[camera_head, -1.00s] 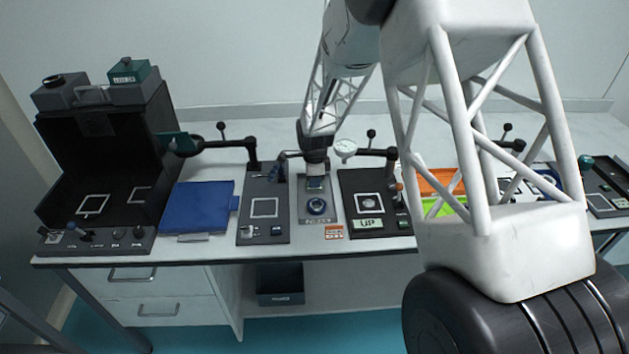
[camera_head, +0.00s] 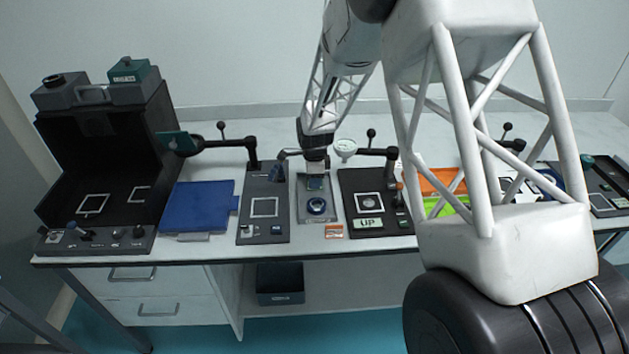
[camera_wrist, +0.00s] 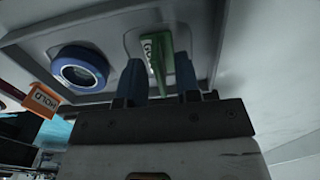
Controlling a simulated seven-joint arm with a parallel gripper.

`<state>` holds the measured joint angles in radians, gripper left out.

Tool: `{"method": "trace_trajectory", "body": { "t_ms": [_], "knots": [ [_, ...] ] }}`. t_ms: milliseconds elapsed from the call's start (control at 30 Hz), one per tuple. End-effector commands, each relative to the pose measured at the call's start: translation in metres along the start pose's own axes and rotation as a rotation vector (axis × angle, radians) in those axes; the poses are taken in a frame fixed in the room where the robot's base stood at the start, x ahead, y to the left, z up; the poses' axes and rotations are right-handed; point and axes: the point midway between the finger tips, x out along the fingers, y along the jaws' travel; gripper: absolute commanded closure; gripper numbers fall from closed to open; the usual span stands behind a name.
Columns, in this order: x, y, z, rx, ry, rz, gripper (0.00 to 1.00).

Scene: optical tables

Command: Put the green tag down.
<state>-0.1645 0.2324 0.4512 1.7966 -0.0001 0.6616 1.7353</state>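The green tag (camera_wrist: 155,62) stands in a recess of a grey tray (camera_wrist: 108,45), beside a round blue-rimmed piece (camera_wrist: 80,70). In the head view, a small greenish patch in the tray (camera_head: 333,210), just below my gripper, seems to be the tag (camera_head: 316,184). My gripper (camera_wrist: 160,80) has its two blue fingers on either side of the tag, with a gap showing between them and the tag. It looks open. The tag's lower end is partly hidden near the fingers.
A dark panel with a white square (camera_head: 264,208) is to the left, and a panel with an "UP" label (camera_head: 369,223) is to the right. A white dial on an arm (camera_head: 345,148) stands close to my gripper's right.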

Motion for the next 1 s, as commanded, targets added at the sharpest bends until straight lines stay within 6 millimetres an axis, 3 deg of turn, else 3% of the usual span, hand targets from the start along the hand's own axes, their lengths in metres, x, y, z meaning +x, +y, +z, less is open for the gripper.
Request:
{"method": "trace_trajectory", "body": {
  "t_ms": [700,1000],
  "knots": [
    [-0.099,0.000,0.000,0.000,0.000,-0.001,0.69],
    [-0.115,0.000,0.000,0.000,0.000,0.001,0.69]
  ]
}}
